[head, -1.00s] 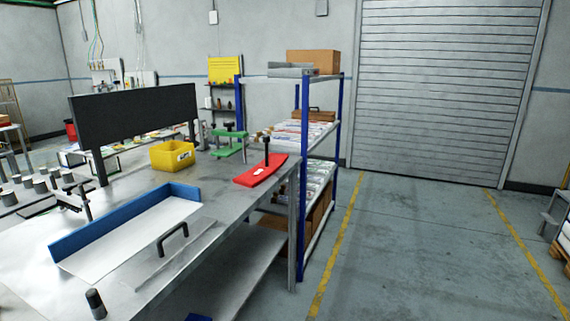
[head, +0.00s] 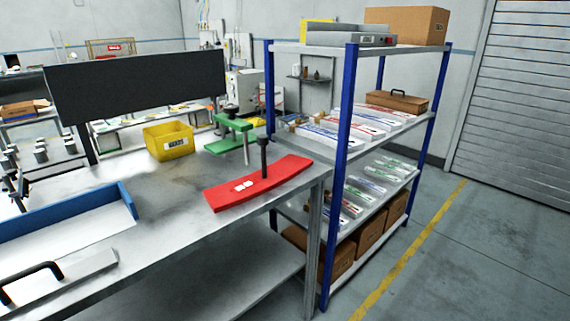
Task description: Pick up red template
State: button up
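The red template (head: 222,198) is a flat, slightly curved red plate with a black upright handle and a small white label. It lies on the metal worktable (head: 165,225) near its right end, close to the front edge. A green template (head: 234,124) with a dark knob stands behind it, near the table's far right corner. My gripper is not in view, so its state does not show.
A blue-post shelf rack (head: 344,130) with labels and boxes stands just right of the table. A yellow bin (head: 168,142) and a black panel (head: 135,85) are behind. A blue-edged tray (head: 70,212) lies left. Floor at right is clear.

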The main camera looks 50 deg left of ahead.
aim_at(220, 198)
jog(key=u, duration=0.45)
jog(key=i, duration=1.15)
jog(key=u, duration=1.5)
jog(key=i, duration=0.85)
jog(key=u, duration=0.65)
